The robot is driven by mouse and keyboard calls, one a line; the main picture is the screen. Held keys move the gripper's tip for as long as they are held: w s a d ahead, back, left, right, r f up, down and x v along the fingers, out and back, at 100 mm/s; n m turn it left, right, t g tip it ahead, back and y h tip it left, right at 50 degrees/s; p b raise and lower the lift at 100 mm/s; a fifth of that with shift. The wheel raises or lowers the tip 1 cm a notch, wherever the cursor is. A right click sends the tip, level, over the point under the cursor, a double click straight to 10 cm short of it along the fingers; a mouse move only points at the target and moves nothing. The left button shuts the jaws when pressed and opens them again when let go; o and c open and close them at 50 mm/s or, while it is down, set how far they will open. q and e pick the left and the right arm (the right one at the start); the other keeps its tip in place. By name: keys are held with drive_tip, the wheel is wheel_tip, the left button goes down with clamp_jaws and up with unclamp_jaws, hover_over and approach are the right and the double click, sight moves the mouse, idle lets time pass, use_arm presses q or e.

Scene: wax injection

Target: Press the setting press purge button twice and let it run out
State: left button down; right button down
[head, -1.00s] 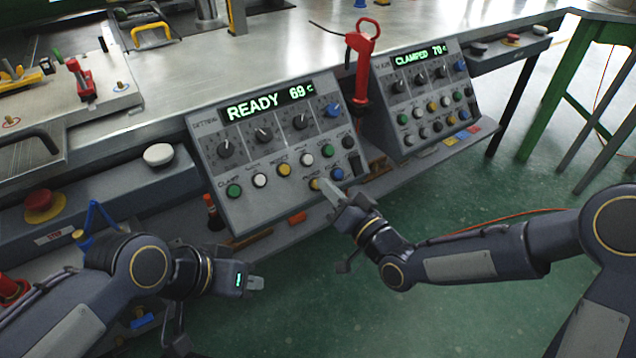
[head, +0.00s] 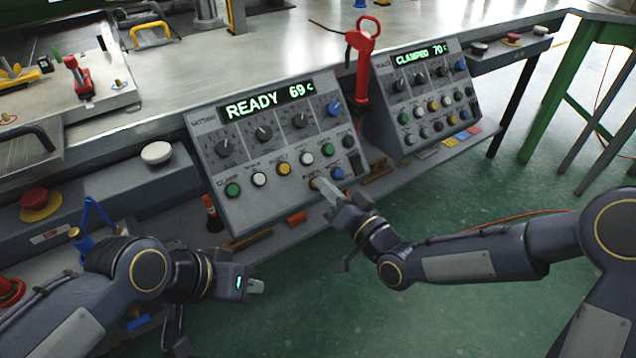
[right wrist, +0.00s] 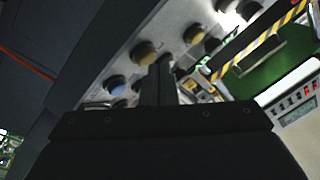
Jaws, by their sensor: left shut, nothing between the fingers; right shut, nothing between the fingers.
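The setting press panel (head: 215,165) stands at the table's front edge, its display (head: 268,101) reading READY 69 C. The yellow purge button (head: 314,184) is in its bottom row, left of a blue button (head: 338,173). My right gripper (head: 322,190) is shut and empty, its fingertips at the purge button and partly covering it; I cannot tell whether they touch or press it. In the right wrist view the fingers (right wrist: 162,75) end beside the yellow purge button (right wrist: 145,53). My left gripper (head: 256,286) is shut and empty, low in front of the table.
A second panel (head: 385,120) reading CLAMPED 70 C stands to the right, with a red-handled tool (head: 364,60) between the panels. A red emergency button (head: 38,203) and a white button (head: 156,153) are at left. Green floor lies open in front.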

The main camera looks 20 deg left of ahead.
drive_tip(key=shift+w+a+f+b, duration=0.2)
drive_tip(key=shift+a+f+b, duration=0.1)
drive_tip(key=shift+b, duration=0.2)
idle(0.3)
idle(0.4)
drive_tip(key=shift+s+d+r, duration=0.4)
drive_tip(key=shift+d+r, duration=0.15)
drive_tip(key=s+d+r+p, duration=0.1)
drive_tip(key=s+d+r, duration=0.1)
drive_tip(key=d+r, duration=0.1)
drive_tip(key=shift+s+r+p, duration=0.15)
drive_tip(key=shift+s+p, duration=0.05)
drive_tip(key=shift+p, duration=0.2)
drive_tip(key=shift+d, duration=0.1)
idle(0.6)
